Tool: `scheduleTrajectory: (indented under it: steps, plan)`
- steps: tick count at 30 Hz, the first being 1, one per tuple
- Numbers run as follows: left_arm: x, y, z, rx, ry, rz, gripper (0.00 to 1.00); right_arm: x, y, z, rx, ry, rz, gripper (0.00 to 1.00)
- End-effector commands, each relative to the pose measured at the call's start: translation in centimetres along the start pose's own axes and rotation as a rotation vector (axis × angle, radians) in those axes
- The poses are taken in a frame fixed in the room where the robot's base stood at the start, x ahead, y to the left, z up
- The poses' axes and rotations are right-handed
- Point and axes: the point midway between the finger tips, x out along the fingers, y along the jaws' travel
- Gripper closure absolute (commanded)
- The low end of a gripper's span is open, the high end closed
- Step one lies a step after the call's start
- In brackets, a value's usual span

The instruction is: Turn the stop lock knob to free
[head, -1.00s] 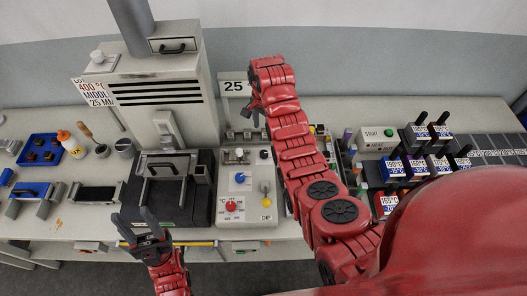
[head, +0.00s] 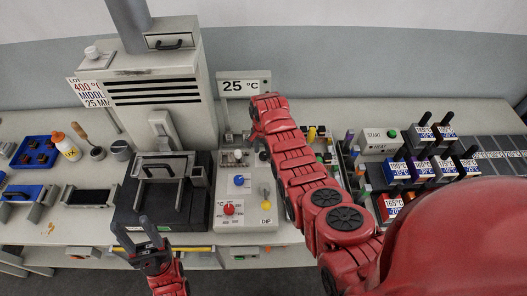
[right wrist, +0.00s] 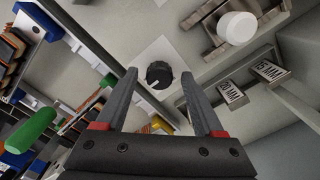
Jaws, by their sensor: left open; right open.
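A black round knob (right wrist: 159,75) with a white pointer mark sits on a white plate in the right wrist view. I take it for the stop lock knob; its label is not readable. My right gripper (right wrist: 159,82) is open, its fingers pointing to either side of the knob. I cannot tell whether they touch it. In the head view my right gripper (head: 256,142) is over the back of the control panel (head: 226,215), where my arm hides the knob. My left gripper (head: 132,222) is open and empty in front of the black press (head: 165,215).
A white knob (right wrist: 238,27) and metal plates marked MM (right wrist: 231,93) lie near my right gripper. A green handle (right wrist: 32,130) stands at left.

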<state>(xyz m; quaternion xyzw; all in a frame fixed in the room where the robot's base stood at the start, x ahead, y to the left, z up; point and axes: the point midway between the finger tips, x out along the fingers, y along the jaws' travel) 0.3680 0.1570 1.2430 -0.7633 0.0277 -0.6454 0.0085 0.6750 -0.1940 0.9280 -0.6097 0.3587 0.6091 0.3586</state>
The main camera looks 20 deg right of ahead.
Motion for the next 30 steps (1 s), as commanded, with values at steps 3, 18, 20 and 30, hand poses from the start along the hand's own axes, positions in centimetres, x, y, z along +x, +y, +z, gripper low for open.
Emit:
scheduleTrajectory:
  steps: [3,18,20,30]
  plan:
    - [0.06,0.00,-0.01,0.000,0.000,0.000,0.50,0.20,0.05,0.02,0.000,0.000,0.001,0.31]
    - [0.04,0.00,-0.01,0.000,0.000,0.000,0.50,0.23,0.04,0.01,0.000,0.000,0.001,0.83]
    - [0.04,0.00,-0.01,0.000,0.000,0.000,0.50,0.23,0.04,0.01,0.000,0.000,0.000,0.94]
    - [-0.27,0.01,0.04,0.000,0.000,0.000,0.50,0.32,0.01,-0.01,-0.014,0.001,-0.001,1.00]
